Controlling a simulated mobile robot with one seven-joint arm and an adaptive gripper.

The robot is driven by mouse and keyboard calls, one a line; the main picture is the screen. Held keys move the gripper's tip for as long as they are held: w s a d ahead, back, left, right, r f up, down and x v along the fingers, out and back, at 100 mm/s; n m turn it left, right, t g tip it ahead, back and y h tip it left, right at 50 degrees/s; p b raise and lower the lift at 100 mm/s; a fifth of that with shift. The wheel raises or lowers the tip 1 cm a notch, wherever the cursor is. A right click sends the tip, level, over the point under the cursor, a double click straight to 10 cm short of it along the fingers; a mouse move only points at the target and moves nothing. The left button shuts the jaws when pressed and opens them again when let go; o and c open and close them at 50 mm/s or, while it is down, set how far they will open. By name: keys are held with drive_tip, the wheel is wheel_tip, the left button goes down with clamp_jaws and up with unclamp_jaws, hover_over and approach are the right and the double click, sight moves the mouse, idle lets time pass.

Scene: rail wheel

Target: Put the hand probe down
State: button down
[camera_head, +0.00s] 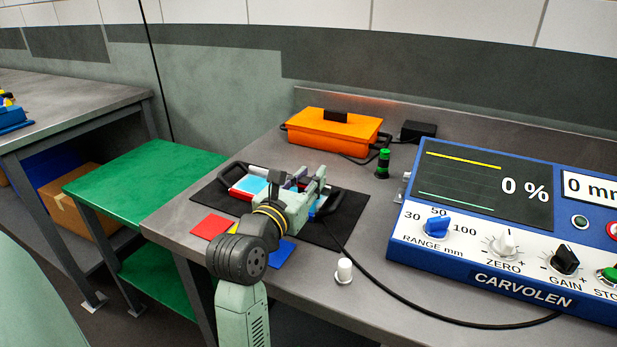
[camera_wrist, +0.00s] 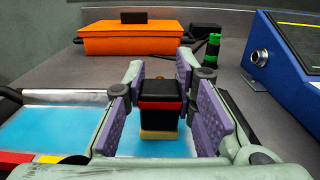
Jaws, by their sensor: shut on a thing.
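The hand probe (camera_wrist: 161,104) is a black block with a red band and a tan lower part. In the wrist view it stands upright between the purple pads of my gripper (camera_wrist: 163,112), which is shut on it. My gripper (camera_head: 304,188) also shows in the head view, over the black mat, and hides most of the probe there. Below the probe is a light blue surface (camera_wrist: 50,130) with a pale metal rim. I cannot tell whether the probe touches it. This blue piece (camera_head: 250,185) has black handles and lies on the black mat (camera_head: 345,212).
An orange case (camera_head: 333,132) stands behind, with a green-black bottle (camera_head: 383,163) beside it. The blue CARVOLEN instrument (camera_head: 480,225) fills the right. A black cable (camera_head: 400,298) crosses the bench to a white-capped item's right (camera_head: 344,271). Red (camera_head: 212,227) and blue squares lie in front.

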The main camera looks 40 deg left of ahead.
drive_tip(key=shift+f, duration=0.2)
drive_tip(key=c, duration=1.3)
unclamp_jaws()
